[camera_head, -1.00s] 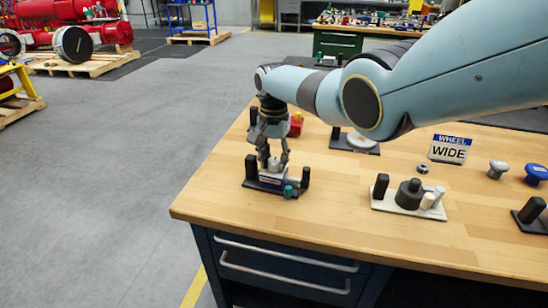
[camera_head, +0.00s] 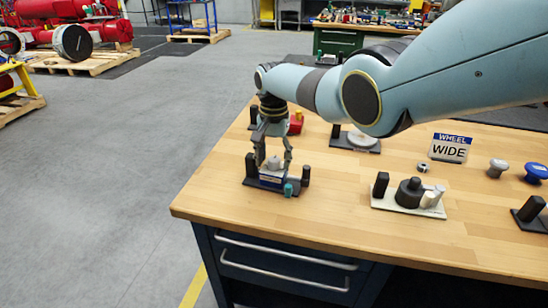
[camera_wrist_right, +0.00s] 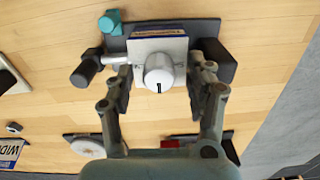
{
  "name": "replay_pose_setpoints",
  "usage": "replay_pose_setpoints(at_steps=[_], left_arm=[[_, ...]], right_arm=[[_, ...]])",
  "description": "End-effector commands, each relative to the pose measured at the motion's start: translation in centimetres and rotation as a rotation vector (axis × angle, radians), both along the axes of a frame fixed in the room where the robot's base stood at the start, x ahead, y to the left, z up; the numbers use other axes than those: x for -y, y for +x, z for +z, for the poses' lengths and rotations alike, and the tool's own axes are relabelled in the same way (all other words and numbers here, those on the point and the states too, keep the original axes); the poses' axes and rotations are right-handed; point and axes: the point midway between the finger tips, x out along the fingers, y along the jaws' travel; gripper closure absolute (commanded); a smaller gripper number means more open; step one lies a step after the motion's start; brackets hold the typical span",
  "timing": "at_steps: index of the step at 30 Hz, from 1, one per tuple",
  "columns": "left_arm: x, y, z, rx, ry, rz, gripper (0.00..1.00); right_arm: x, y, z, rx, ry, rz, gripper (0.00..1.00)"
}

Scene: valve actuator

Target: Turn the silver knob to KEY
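The silver knob (camera_head: 274,162) sits on a small block on a black base plate (camera_head: 262,184) at the table's front left corner. In the right wrist view the round knob (camera_wrist_right: 158,70) shows a short dark mark on its side, towards the bottom of the picture. My right gripper (camera_head: 273,160) points down over the knob. Its fingers (camera_wrist_right: 161,70) stand open, one on each side, with a gap between each finger and the knob. Lettering on the block's label is too small to read, so I cannot tell where KEY is. My left gripper is not in view.
Black posts (camera_head: 251,166) and a teal cap (camera_head: 288,190) stand close around the knob's block. A white plate with dark and pale cylinders (camera_head: 381,203) and a WHEEL WIDE sign (camera_head: 450,148) are to the right. The table's front left edge is near.

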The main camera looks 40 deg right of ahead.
Motion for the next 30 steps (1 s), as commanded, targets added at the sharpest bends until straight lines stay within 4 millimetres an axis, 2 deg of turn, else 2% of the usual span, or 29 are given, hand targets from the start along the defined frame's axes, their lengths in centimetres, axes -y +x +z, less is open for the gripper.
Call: replay_pose_setpoints(at_steps=[7,11,14,24,30], left_arm=[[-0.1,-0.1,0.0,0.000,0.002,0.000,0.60],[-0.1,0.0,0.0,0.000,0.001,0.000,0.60],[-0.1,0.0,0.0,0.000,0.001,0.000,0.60],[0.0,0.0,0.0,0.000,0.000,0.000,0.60],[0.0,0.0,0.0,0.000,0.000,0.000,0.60]], right_arm=[[0.0,0.0,0.1,-0.001,-0.001,0.000,0.45],[0.1,0.1,0.9,0.002,-0.001,-0.001,0.45],[0.1,0.1,2.2,0.003,0.000,0.000,0.45],[0.1,0.1,9.6,0.003,-0.002,0.000,0.45],[0.0,0.0,11.7,0.001,-0.001,0.000,0.45]])
